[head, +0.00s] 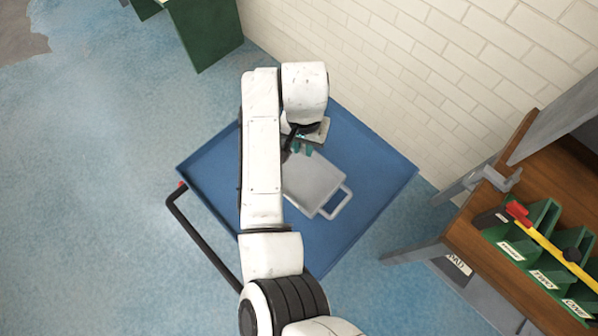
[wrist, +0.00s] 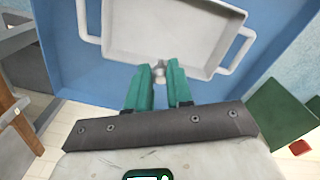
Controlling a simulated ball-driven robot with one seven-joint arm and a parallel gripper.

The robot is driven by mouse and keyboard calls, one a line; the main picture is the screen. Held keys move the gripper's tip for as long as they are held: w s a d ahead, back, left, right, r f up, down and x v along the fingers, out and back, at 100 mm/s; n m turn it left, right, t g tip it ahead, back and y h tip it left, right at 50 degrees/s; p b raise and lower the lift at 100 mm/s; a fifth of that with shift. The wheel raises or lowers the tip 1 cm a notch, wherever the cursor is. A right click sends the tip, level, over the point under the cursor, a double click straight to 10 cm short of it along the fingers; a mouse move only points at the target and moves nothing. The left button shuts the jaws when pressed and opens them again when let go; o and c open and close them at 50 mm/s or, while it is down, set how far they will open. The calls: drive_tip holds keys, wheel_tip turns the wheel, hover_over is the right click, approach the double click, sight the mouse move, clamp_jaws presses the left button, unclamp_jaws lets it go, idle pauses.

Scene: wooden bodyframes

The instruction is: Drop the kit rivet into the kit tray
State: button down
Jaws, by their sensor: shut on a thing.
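The kit tray (head: 312,178) is a shallow light grey tray with loop handles, lying on a blue cart bed (head: 372,165). In the wrist view the kit tray (wrist: 170,22) fills the top middle, with a handle at each side. My gripper (head: 302,149) is over the tray's upper edge in the head view. In the wrist view my gripper (wrist: 160,73) has its teal fingers shut on a small grey metal piece, the kit rivet (wrist: 159,68). The rivet appears near the tray's near rim; its height above the tray is unclear. My arm hides part of the tray.
The cart has a black push handle (head: 203,237) at its left. A wooden workbench (head: 470,232) with green labelled bins (head: 535,222) and a yellow bar stands at the right. A brick wall (head: 400,75) runs behind the cart. Open blue floor (head: 105,150) lies left.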

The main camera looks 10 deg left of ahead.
drive_tip(key=shift+f+b, duration=2.25)
drive_tip(key=shift+f, duration=0.25)
drive_tip(key=c, duration=0.9)
unclamp_jaws()
drive_tip(key=shift+r, duration=0.1)
wheel_tip(320, 180, up, 11)
drive_tip(key=shift+f+b, duration=0.15)
drive_tip(key=shift+b, duration=0.4)
